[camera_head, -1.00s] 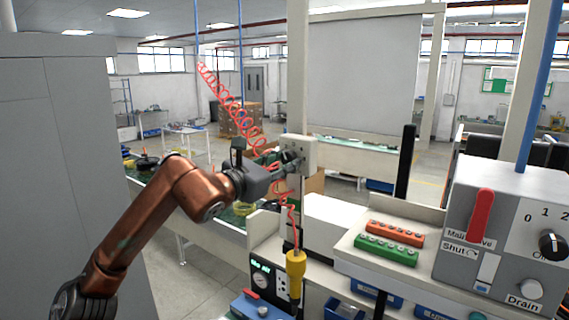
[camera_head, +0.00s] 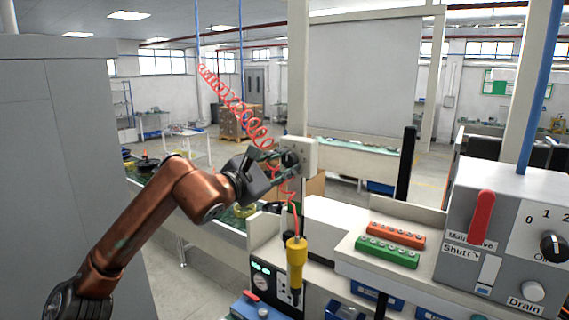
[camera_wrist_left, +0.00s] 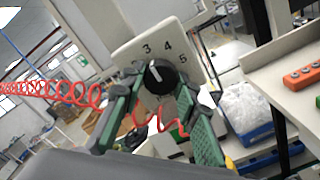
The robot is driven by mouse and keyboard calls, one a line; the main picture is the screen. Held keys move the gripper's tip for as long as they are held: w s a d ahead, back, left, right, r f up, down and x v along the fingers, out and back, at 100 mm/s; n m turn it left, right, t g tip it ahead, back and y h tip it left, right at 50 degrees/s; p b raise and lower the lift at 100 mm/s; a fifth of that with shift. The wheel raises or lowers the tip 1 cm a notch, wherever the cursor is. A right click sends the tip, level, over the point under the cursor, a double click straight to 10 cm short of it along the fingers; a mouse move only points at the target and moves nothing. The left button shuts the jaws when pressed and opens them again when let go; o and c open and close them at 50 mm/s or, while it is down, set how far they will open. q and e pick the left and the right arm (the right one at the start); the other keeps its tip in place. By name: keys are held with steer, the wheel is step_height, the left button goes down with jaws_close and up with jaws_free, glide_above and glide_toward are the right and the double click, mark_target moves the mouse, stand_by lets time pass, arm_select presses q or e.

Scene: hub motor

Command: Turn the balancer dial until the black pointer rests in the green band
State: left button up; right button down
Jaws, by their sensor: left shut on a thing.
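The balancer dial is a black round knob (camera_wrist_left: 161,77) on a white plate (camera_wrist_left: 150,48) marked 3, 4 and 5. In the wrist view its white line points up and slightly left, towards the 3. My left gripper (camera_wrist_left: 158,98) has its green-padded fingers on either side of the knob, shut on it. In the head view my left gripper (camera_head: 272,163) reaches the dial (camera_head: 290,158) on the white box (camera_head: 306,150) on the post. A yellow tool (camera_head: 296,255) hangs below on a red coiled hose. I cannot make out the black pointer or the green band. My right gripper is not in view.
A grey control box (camera_head: 480,215) with a red lever and black knob stands at the right. Orange (camera_head: 396,234) and green (camera_head: 387,251) blocks lie on a white shelf. The coiled red hose (camera_head: 235,105) passes close by the gripper. A grey cabinet (camera_head: 60,150) stands at the left.

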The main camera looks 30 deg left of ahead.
arm_select(q)
steer(key=o, duration=1.1)
steer(key=shift+o, duration=0.2)
steer(key=s+a, duration=0.1)
steer(key=s, duration=1.1)
